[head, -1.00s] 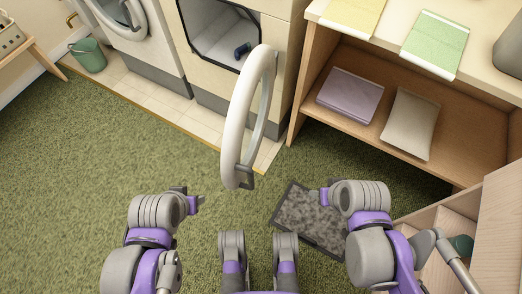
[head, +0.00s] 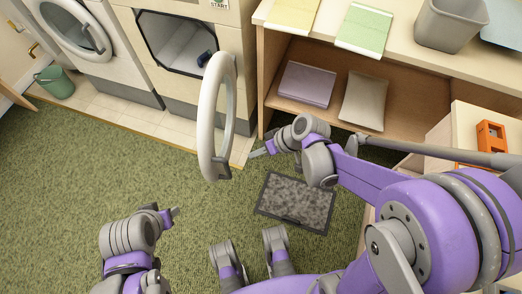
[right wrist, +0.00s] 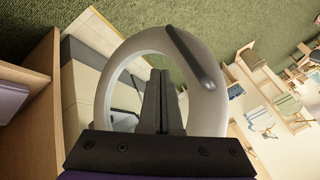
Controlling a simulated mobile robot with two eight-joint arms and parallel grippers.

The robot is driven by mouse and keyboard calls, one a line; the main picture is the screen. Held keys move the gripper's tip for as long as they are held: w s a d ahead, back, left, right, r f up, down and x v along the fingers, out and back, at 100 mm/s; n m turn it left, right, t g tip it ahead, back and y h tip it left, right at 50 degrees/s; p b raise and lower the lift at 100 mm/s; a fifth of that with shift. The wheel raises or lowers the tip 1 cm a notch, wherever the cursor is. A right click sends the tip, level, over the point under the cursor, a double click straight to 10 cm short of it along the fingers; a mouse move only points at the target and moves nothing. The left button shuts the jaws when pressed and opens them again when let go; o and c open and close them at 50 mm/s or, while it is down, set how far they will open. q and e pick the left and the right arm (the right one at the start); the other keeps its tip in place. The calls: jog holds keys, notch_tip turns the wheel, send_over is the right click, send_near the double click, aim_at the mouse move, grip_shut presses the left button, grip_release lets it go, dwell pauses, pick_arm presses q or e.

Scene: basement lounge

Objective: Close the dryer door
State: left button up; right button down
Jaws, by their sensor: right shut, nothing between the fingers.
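My right gripper (head: 258,153) is shut and empty, just right of the door's near lower part. In the right wrist view its closed fingers (right wrist: 160,98) overlap the door ring (right wrist: 213,108); contact cannot be told. My left gripper (head: 172,212) is low at the left, away from the door.
A dark blue item (head: 204,59) is in the dryer opening. A wooden shelf unit (head: 262,65) stands close on the right. A grey mat (head: 295,200) lies below my right gripper. The carpet at left is clear.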

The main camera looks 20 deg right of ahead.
jog(key=a+f, duration=0.3)
jog(key=a, duration=0.3)
jog(key=shift+w+f+b, duration=0.2)
jog(key=shift+b, duration=0.25)
jog(key=shift+a, duration=0.2)
